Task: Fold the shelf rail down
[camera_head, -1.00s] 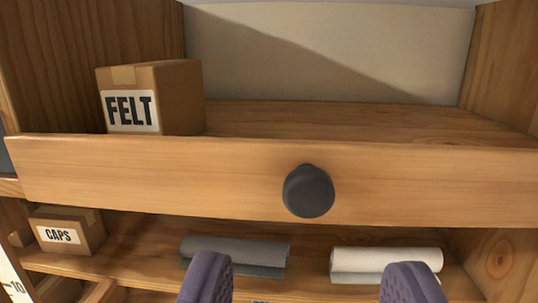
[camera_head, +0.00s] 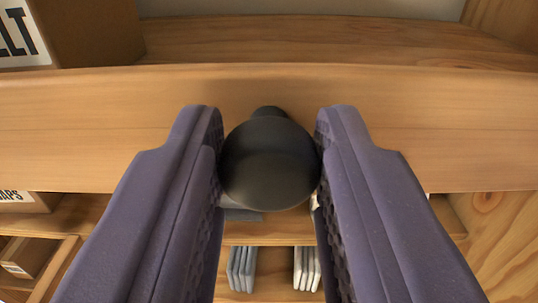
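The shelf rail (camera_head: 420,125) is a wooden board running across the front of the upper shelf, standing upright. A dark round knob (camera_head: 268,165) sticks out from the middle of its face. My gripper (camera_head: 269,115) has two purple, textured fingers, one on each side of the knob. Their inner faces meet the knob's left and right edges, so the gripper appears shut on it. The fingers hide parts of the rail and of the lower shelf.
The felt box (camera_head: 90,32) stands on the upper shelf behind the rail at left. Below are the caps box (camera_head: 25,201), partly cut off, and grey (camera_head: 242,268) and white (camera_head: 306,268) stacked pieces. A wooden side wall (camera_head: 505,235) is at right.

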